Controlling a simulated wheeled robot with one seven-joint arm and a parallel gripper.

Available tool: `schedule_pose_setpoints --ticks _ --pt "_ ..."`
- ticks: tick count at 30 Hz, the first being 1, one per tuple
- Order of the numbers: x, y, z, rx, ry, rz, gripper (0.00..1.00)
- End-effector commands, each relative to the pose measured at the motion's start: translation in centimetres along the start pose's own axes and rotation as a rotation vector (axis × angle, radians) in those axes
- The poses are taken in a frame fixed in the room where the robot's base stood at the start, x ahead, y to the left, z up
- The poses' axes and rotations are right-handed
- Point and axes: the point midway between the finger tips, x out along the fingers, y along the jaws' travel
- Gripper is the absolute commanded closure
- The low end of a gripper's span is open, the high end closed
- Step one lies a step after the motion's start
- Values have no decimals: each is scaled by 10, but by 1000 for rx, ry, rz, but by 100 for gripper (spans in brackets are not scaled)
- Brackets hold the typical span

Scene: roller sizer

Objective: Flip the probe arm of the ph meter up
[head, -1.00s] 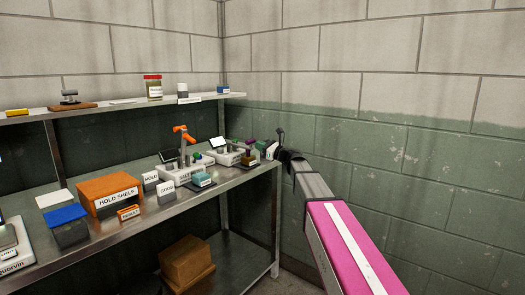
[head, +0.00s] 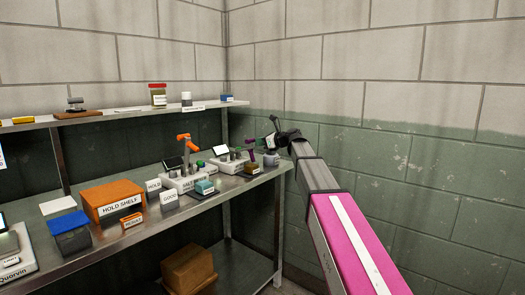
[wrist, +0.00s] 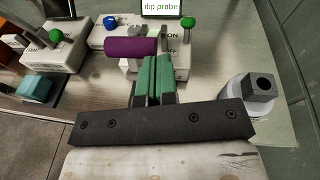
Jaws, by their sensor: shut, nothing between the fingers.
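A white meter (head: 228,165) with a small tilted screen stands at the right end of the bench. A purple arm or grip (head: 251,147) shows beside it; I take this for the pH meter's probe arm. In the wrist view its purple cylinder (wrist: 130,47) lies crosswise, in front of a white base with partly hidden lettering. The screen (wrist: 162,7) reads "dip probe". My gripper (wrist: 153,77), with green fingers, is shut and empty. Its tips appear close below the cylinder's right end; contact cannot be told. It also shows in the head view (head: 270,127), above the bench end.
A grey container (head: 271,159) stands by the bench's right end, close right of my fingers. A second meter with an orange arm (head: 184,139) stands to the left. A teal block (head: 205,187) sits in front. The upper shelf (head: 130,116) runs behind; a block wall closes the right.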

Motion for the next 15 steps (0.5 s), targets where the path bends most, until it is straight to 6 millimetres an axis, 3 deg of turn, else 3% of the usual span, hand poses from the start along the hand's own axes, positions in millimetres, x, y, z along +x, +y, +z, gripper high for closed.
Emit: schedule_pose_setpoints --ticks 3,15 --pt "10 -6 21 11 109 17 100" --pt "45 -18 69 65 484 69 100"
